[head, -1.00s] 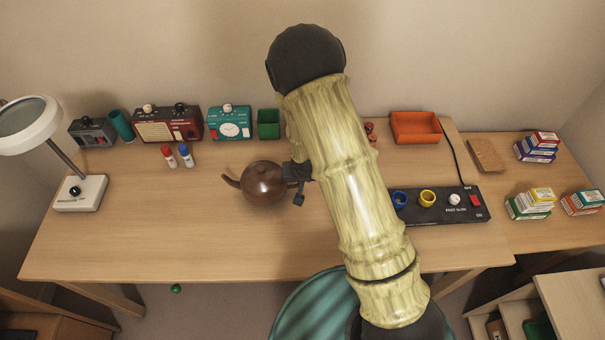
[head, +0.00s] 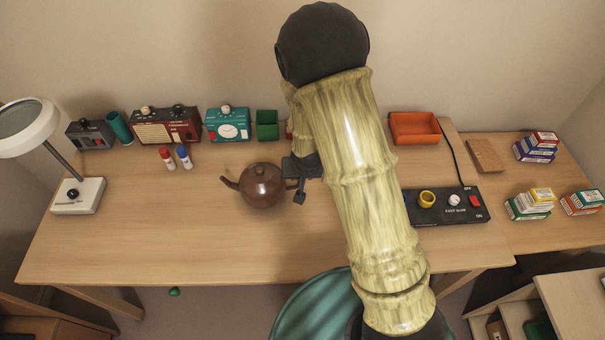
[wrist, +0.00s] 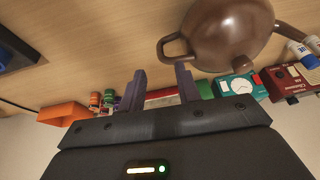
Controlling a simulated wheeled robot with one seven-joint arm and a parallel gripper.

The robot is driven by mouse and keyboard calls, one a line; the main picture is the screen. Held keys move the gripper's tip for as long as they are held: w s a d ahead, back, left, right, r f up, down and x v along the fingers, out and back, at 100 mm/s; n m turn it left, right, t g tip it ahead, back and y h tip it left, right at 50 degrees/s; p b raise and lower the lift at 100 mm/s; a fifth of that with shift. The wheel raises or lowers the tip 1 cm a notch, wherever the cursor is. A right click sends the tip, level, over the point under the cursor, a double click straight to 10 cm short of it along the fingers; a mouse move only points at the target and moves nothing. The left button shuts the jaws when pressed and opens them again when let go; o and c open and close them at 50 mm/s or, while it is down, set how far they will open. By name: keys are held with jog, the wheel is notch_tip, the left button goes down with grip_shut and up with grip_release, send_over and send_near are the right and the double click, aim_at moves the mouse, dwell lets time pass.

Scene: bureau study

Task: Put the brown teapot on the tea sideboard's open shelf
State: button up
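The brown teapot (head: 262,186) stands upright on the wooden desk, left of my arm, its spout to the left and its handle toward my gripper. My gripper (head: 301,190) is just right of the handle. In the wrist view the fingers of my gripper (wrist: 160,84) are spread with nothing between them.
A red radio (head: 166,127), teal clock radio (head: 228,124), green box (head: 267,125) and orange tray (head: 414,128) line the back. A black control panel (head: 447,206) is right. Partly visible furniture (head: 575,305) with compartments is lower right.

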jog(key=s+d+r+g, duration=0.2)
jog(key=s+d+r, duration=0.9)
jog(key=s+r, duration=0.3)
jog(key=shift+s+r+h, duration=0.2)
jog(key=shift+r+h, duration=0.1)
jog(key=shift+r, duration=0.2)
jog(key=shift+o, duration=1.1)
jog(key=shift+c, duration=0.7)
